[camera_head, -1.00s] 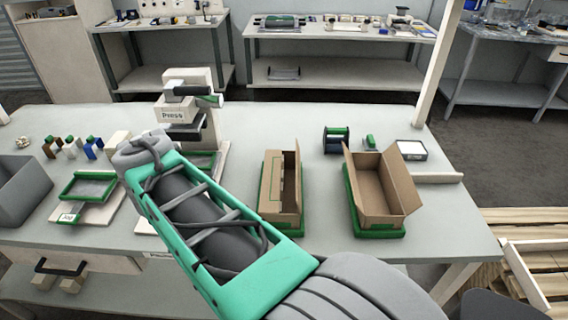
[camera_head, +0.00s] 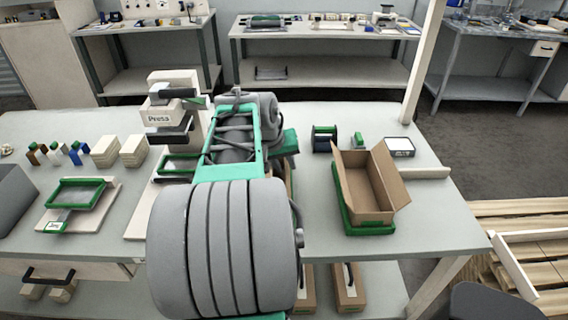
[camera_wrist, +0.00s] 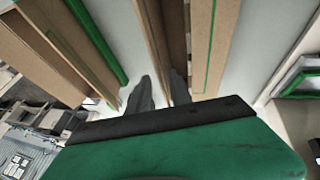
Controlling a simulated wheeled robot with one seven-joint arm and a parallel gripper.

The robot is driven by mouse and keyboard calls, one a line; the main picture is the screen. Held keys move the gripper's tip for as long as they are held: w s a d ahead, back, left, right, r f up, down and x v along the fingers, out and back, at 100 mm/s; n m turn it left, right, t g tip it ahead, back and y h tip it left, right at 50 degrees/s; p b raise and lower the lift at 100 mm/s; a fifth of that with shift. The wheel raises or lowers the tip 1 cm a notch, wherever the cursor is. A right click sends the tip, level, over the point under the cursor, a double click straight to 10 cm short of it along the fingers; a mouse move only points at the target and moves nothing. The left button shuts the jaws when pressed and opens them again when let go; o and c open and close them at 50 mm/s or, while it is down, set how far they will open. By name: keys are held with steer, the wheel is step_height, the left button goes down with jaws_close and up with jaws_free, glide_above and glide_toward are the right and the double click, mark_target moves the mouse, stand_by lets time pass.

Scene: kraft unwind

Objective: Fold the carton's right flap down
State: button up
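Two open brown cartons stand on the bench. The right carton (camera_head: 372,214) sits in a green tray (camera_head: 368,230), with its side flaps standing up and the right one leaning outward. The middle carton is almost wholly hidden behind my arm in the head view. In the wrist view its cardboard walls and flaps (camera_wrist: 203,40) run up the middle, and the right carton appears to be at the left (camera_wrist: 60,50). My gripper (camera_wrist: 161,92) is over the middle carton, its fingers apart. A thin cardboard panel lies between them, with no clear contact.
A press (camera_head: 172,112) stands left of my arm, with a green-framed tray (camera_head: 77,193) farther left. A dark green-ended spool (camera_head: 324,139) and a white-topped box (camera_head: 399,147) lie behind the cartons. The bench front by the right carton is clear.

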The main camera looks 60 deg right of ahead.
jaws_close()
stand_by(1.4)
